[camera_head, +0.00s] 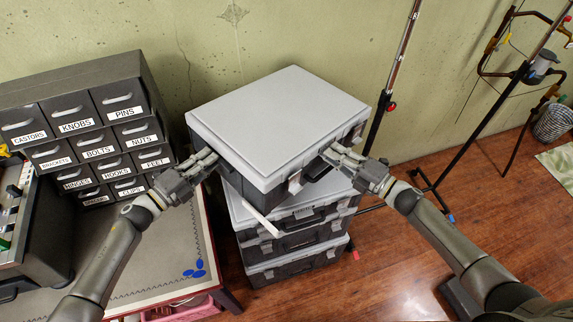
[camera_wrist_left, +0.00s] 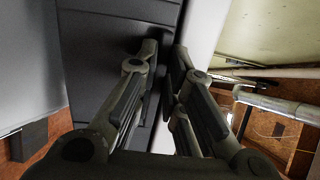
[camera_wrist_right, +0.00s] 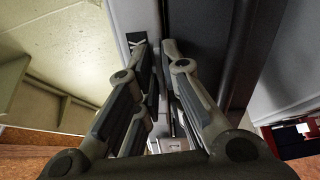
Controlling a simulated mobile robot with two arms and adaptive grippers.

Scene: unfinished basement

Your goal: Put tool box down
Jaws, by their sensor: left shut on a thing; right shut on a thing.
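The tool box (camera_head: 280,115), grey-lidded with dark sides, is at the centre of the head view, its lid closed. My left gripper (camera_head: 211,160) is shut on its left side and my right gripper (camera_head: 335,155) on its right side. In the left wrist view, the left fingers (camera_wrist_left: 165,62) close on the box's edge; in the right wrist view, the right fingers (camera_wrist_right: 160,58) do likewise. The tool box is above a stack of similar boxes (camera_head: 298,245) and turned relative to them. Whether its underside touches the stack is hidden.
A drawer cabinet (camera_head: 100,115) with labelled drawers stands on a table (camera_head: 150,262) close on the left. Blue pieces (camera_head: 195,270) lie near the table's edge. A metal stand (camera_head: 397,60) rises behind on the right. The wooden floor (camera_head: 400,250) is open at right.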

